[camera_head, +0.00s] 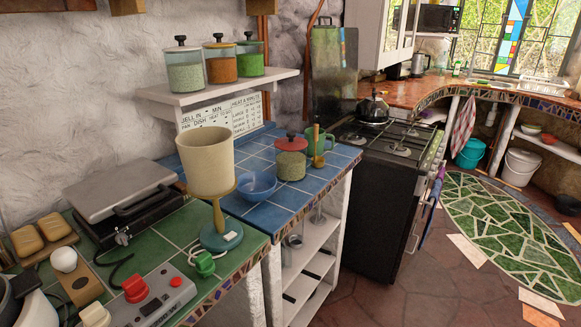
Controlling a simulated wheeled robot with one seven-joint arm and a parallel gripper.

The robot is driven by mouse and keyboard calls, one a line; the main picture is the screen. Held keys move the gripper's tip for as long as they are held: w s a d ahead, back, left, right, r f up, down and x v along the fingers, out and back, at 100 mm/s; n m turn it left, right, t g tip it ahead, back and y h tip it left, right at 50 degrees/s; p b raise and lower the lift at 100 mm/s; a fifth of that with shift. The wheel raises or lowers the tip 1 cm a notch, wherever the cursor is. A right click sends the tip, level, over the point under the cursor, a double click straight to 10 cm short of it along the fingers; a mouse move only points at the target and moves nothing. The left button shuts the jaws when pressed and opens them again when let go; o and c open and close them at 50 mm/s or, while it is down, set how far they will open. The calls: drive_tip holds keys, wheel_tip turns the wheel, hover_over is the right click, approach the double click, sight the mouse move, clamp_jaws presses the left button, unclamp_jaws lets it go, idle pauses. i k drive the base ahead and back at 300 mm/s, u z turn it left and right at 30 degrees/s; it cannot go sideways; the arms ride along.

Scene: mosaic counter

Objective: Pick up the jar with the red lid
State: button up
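The jar with the red lid (291,165) stands upright on the blue-tiled counter (262,206), near its back right part. It is clear, filled with greenish grains, and its red lid has a round knob on top. A green mug (325,139) and a wooden utensil (318,152) stand just right of it. A blue bowl (257,187) sits to its left and a little nearer. My gripper is not visible in this view.
A lamp with a cream shade (207,165) stands left of the bowl. A black stove with a kettle (373,108) is to the right. Open floor (400,290) lies in front.

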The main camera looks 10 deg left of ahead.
sight(290, 166)
drive_tip(key=u, duration=0.05)
drive_tip(key=i, duration=1)
drive_tip(key=z, duration=0.05)
